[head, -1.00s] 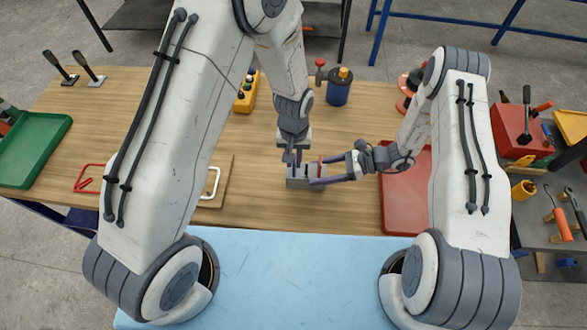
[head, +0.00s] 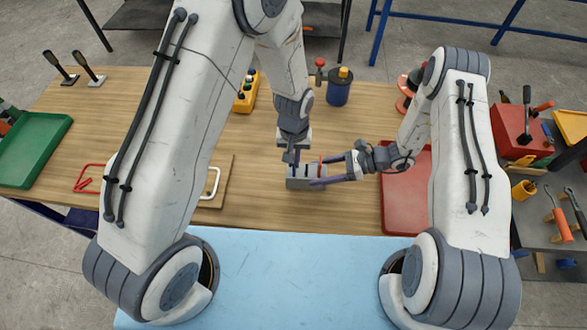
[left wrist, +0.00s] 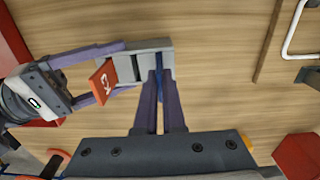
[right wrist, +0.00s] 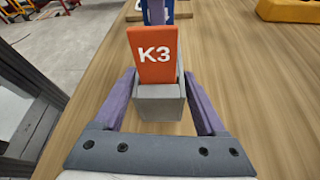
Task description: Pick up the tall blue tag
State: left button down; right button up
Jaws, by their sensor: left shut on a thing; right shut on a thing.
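A grey slotted block (head: 303,184) stands on the wooden table in front of me. An orange tag (right wrist: 153,58) marked K3 stands in its near end, seen in the right wrist view. The blue tag (left wrist: 160,84) shows as a thin strip between the fingers of my left gripper (left wrist: 160,78), which is shut on it from above. The fingers hide most of the tag, and I cannot tell if its lower end is in the slot. My right gripper (right wrist: 160,98) is shut on the block, one finger along each side.
A red tray (head: 400,205) lies right of the block. A blue container (head: 339,90) and a yellow control box (head: 246,95) stand behind. A board with a white handle (head: 212,183) lies to the left. Bare table surrounds the block.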

pick_arm(q)
jog(key=shift+r, duration=0.1)
pick_arm(e)
jog(key=shift+s+f, duration=0.1)
dwell(0.6)
pick_arm(q)
notch_tip(320, 180, up, 10)
jog(key=shift+f, duration=0.1)
dwell(0.3)
pick_arm(e)
jog(key=o, duration=1.4)
